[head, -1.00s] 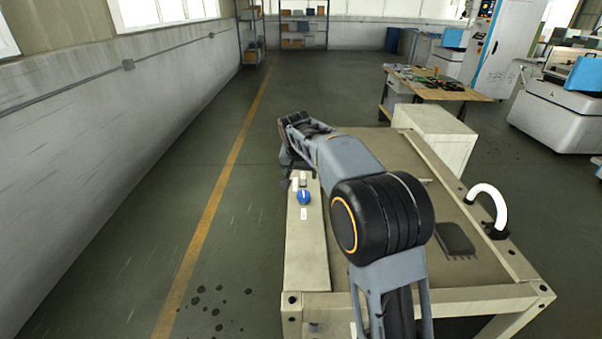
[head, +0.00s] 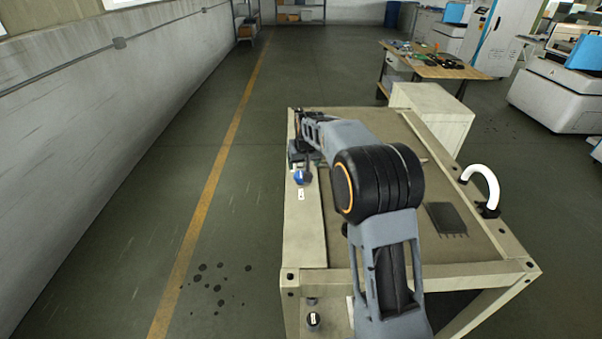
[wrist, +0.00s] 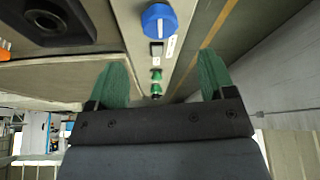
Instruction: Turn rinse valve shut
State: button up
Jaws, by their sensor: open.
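A blue round knob (head: 302,177) with a white pointer line sits on the pale strip along the left side of the bench, and I take it for the rinse valve. In the wrist view the blue knob (wrist: 159,20) is near the top, with a small white label beside it, too small to read. My gripper (wrist: 163,76) is open and empty, its two green fingers apart. The knob lies beyond the fingertips, not between them. In the head view my gripper (head: 297,154) is just behind the knob and partly hidden by my arm.
A dark knob (head: 313,320) is low at the bench front. A white curved pipe (head: 483,184) stands at the right.

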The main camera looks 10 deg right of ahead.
aim_at(301, 174)
jog(key=x, duration=0.8)
jog(key=shift+p, duration=0.35)
jog(key=shift+w, duration=0.1)
jog(key=shift+c, duration=0.4)
jog(key=c, duration=0.8)
jog(key=shift+f+m+b, duration=0.1)
jog(key=shift+m+b, duration=0.2)
jog(key=shift+c, duration=0.2)
jog(key=o, duration=0.9)
